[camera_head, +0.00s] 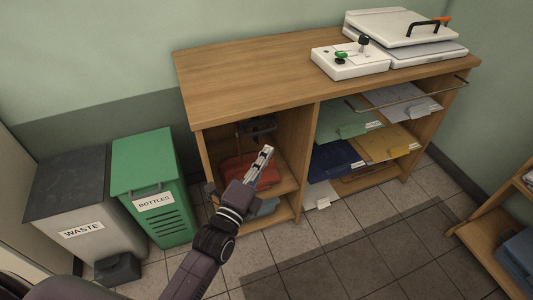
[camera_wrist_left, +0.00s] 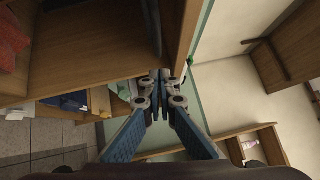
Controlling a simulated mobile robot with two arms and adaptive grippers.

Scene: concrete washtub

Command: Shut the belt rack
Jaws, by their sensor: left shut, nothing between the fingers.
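A wooden cabinet (camera_head: 240,80) stands against the wall with open compartments. In the upper part of its left compartment is a dark object (camera_head: 258,126), perhaps the belt rack; I cannot tell how far out it stands. A thin metal rail (camera_head: 415,97) runs across the right compartment's front near the top. My left gripper (camera_head: 267,150) is in front of the left compartment, its fingers together and empty. Its fingertips also show in the left wrist view (camera_wrist_left: 160,74), near the cabinet's wood edge. My right gripper is out of view.
Red cloth (camera_head: 238,169) lies on the left compartment's shelf. Folded sheets, including a yellow one (camera_head: 388,142), fill the right shelves. A green bottles bin (camera_head: 150,180) and a grey waste bin (camera_head: 85,205) stand left. A low wooden shelf (camera_head: 485,238) is at right. Tiled floor between is clear.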

